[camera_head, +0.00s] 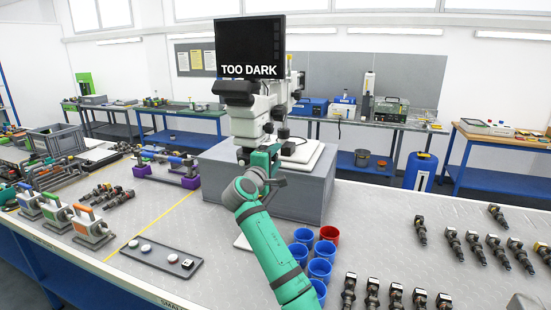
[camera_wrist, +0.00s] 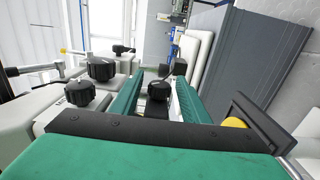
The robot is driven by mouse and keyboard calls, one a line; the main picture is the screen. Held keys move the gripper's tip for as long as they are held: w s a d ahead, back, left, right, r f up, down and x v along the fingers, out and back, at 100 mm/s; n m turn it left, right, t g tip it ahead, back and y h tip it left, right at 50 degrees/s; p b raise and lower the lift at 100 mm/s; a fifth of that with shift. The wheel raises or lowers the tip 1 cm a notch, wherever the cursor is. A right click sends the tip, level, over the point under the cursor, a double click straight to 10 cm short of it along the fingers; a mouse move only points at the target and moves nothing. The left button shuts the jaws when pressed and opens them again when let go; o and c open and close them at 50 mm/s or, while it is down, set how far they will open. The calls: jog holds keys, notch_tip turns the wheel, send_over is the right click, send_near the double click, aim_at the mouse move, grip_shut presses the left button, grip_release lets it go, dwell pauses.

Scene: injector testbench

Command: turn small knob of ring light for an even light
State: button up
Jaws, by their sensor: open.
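The microscope (camera_head: 245,118) stands on a grey block, and the screen (camera_head: 250,42) on it reads "TOO DARK". My gripper (camera_head: 262,158) is at the microscope's lower part, with my green arm hiding some of it. In the wrist view my gripper (camera_wrist: 159,80) is open, with its two green fingers pointing forward. A small black knob (camera_wrist: 158,90) shows between the fingers; I cannot tell if they touch it. Larger black knobs (camera_wrist: 100,68) and (camera_wrist: 80,93) lie left of the fingers. I cannot make out the ring light itself.
The grey block (camera_head: 225,180) carries the microscope. Blue cups (camera_head: 320,268) and a red cup (camera_head: 329,234) stand close right of my arm. Several injectors (camera_head: 472,243) lie at the right. A dark tray (camera_head: 160,257) lies at the left front.

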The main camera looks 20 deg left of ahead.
jog(key=c, duration=1.1)
jog(key=shift+o, duration=0.2)
jog(key=g, duration=0.4)
jog(key=shift+a+r, duration=0.1)
jog(key=shift+r, duration=0.05)
jog(key=shift+g, duration=1.6)
jog(key=shift+f, duration=0.2)
jog(key=o, duration=1.1)
jog(key=shift+c, duration=0.2)
